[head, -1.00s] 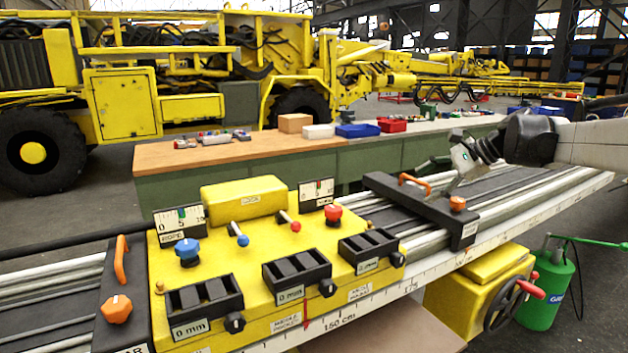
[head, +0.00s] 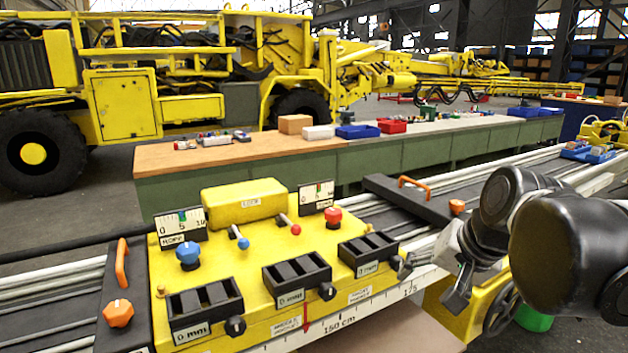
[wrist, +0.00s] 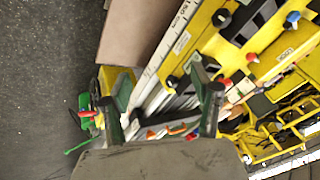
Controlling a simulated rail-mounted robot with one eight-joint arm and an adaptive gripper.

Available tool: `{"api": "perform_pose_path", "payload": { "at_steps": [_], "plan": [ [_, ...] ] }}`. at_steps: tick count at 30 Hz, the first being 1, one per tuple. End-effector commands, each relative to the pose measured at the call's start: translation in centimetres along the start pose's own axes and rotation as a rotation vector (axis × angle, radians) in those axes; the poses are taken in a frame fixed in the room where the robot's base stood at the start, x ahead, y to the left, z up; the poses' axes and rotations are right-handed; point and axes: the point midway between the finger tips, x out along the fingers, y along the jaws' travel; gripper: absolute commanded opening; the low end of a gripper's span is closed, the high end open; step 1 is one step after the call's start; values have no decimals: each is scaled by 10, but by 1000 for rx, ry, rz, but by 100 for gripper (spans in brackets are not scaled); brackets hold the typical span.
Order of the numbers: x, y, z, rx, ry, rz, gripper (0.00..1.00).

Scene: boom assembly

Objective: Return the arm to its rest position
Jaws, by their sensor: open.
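My gripper (head: 432,281) is at the right of the head view, in front of the rail's scaled front edge and to the right of the yellow control box (head: 250,270). Its fingers are apart, with nothing seen between them. In the wrist view my gripper (wrist: 161,107) shows two spread green-grey fingers, with the rail and the black clamp block behind them. My dark arm links cover part of the rail at the right in the head view.
The black clamp block (head: 415,203) with orange handle crosses the rail. A yellow housing with a handwheel (head: 500,309) and a green canister (head: 534,318) stand below. A green workbench (head: 300,163) with boxes runs behind. Floor (wrist: 40,80) is bare at the wrist view's left.

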Motion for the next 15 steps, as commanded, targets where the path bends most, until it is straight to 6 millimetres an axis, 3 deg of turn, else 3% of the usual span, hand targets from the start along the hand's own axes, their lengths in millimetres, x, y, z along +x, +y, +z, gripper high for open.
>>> {"api": "perform_pose_path", "payload": {
  "at_steps": [1,6,10,15],
  "plan": [
    [-1,6,16,-51,15,14,60],
    [1,30,62,-236,67,70,60],
    [4,46,87,-356,100,107,60],
    [8,59,105,-449,125,135,60]
  ]
}}
